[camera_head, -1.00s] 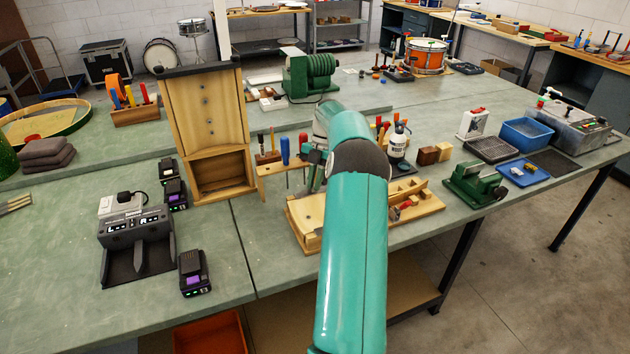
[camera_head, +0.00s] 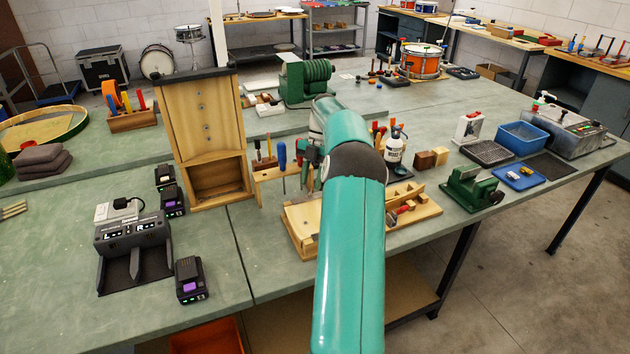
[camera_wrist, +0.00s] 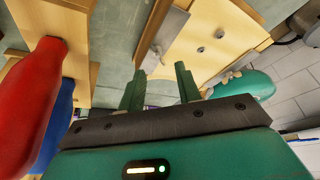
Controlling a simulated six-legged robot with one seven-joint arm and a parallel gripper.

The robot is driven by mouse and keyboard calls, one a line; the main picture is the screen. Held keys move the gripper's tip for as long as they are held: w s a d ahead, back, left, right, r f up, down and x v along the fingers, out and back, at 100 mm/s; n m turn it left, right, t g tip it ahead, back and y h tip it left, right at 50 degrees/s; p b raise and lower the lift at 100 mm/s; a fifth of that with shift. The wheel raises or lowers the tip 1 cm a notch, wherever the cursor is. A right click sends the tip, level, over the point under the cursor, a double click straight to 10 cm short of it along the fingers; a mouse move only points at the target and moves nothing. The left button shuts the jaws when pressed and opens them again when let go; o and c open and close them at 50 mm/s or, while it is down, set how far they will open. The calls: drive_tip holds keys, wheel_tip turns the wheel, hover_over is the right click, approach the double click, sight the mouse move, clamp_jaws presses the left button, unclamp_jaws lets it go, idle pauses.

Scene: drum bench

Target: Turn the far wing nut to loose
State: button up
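A wooden tool rack (camera_head: 266,176) with a blue-handled driver (camera_head: 282,155) stands close to my gripper. In the wrist view a red handle (camera_wrist: 32,100) and a blue handle (camera_wrist: 55,125) are close at left.

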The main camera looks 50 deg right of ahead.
drive_tip(key=s+a+r, duration=0.9)
drive_tip(key=a+r, duration=0.1)
drive_tip(key=shift+a, duration=0.3)
drive_tip(key=shift+s+f, duration=0.1)
drive_tip(key=m+h, duration=0.4)
drive_tip(key=m, duration=2.5)
hover_over(310, 194)
drive_tip(key=d, duration=0.1)
drive_tip(key=shift+t, duration=0.3)
drive_tip(key=f, duration=1.3)
drive_tip(key=shift+w, duration=0.3)
drive_tip(key=shift+c, duration=0.4)
clamp_jaws()
